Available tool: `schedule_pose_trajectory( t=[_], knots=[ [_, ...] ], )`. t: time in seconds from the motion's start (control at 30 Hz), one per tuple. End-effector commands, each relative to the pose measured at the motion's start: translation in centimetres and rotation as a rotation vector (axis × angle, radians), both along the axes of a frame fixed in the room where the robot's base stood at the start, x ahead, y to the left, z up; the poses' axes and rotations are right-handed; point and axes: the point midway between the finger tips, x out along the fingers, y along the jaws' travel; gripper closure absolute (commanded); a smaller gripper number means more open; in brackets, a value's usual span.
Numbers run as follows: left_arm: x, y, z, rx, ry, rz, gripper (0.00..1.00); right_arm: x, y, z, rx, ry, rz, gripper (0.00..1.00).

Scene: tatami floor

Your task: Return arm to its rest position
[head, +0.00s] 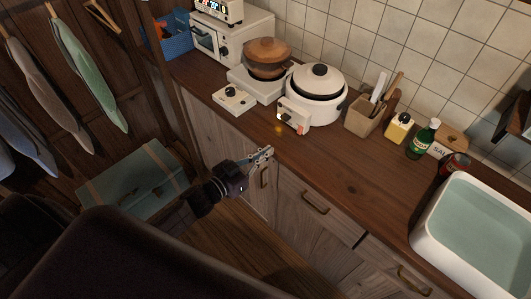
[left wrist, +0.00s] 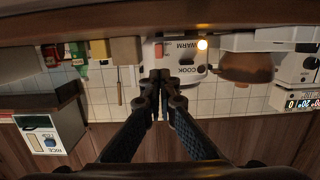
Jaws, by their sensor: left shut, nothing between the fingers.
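My left gripper (head: 265,156) is shut and empty. In the head view it hangs in front of the wooden cabinet doors, just off the front edge of the counter. In the left wrist view its two fingers (left wrist: 160,78) meet at the tips, with nothing between them, and the scene appears upside down. My right gripper does not show in either view.
The wooden counter (head: 340,178) carries a white rice cooker (head: 318,95), a brown pot (head: 267,55), a utensil holder (head: 364,115), a green bottle (head: 422,139) and a white sink (head: 430,226). A teal case (head: 140,180) sits at the left. Cabinet handles (head: 315,203) stick out.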

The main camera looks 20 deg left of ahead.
Motion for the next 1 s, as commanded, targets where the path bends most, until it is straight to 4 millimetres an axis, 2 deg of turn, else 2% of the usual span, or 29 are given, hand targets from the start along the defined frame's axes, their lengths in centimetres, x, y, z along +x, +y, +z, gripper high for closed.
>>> schedule_pose_trajectory(
  t=[0.37,0.47,0.57,0.67,0.7,0.77,0.8,0.87,0.9,0.97,1.0],
  knots=[
    [0.0,0.0,-0.1,0.000,0.002,0.001,1.00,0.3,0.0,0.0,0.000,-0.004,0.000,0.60],
    [-0.3,0.4,-1.6,0.007,0.026,0.016,1.00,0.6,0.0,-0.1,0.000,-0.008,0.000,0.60],
    [-1.3,1.4,-5.7,0.028,0.095,0.060,1.00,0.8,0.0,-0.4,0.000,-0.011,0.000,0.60],
    [-3.6,2.7,-12.0,0.068,0.212,0.121,1.00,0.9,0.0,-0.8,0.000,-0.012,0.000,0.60],
    [-4.9,3.3,-14.8,0.088,0.265,0.144,1.00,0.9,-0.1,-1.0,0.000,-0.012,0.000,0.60],
    [-7.1,3.9,-18.8,0.116,0.347,0.175,1.00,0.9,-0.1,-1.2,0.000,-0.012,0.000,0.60],
    [-8.7,4.2,-21.4,0.136,0.403,0.191,1.00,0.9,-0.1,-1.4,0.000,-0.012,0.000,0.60],
    [-11.5,4.6,-25.2,0.166,0.488,0.211,1.00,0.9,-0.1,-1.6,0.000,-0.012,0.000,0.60],
    [-13.5,4.7,-27.5,0.185,0.546,0.222,1.00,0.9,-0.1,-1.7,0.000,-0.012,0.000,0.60],
    [-16.7,4.7,-30.9,0.215,0.632,0.232,1.00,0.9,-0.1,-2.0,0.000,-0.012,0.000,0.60],
    [-19.0,4.6,-32.9,0.233,0.688,0.235,1.00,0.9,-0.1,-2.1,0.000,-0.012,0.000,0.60]
  ],
)
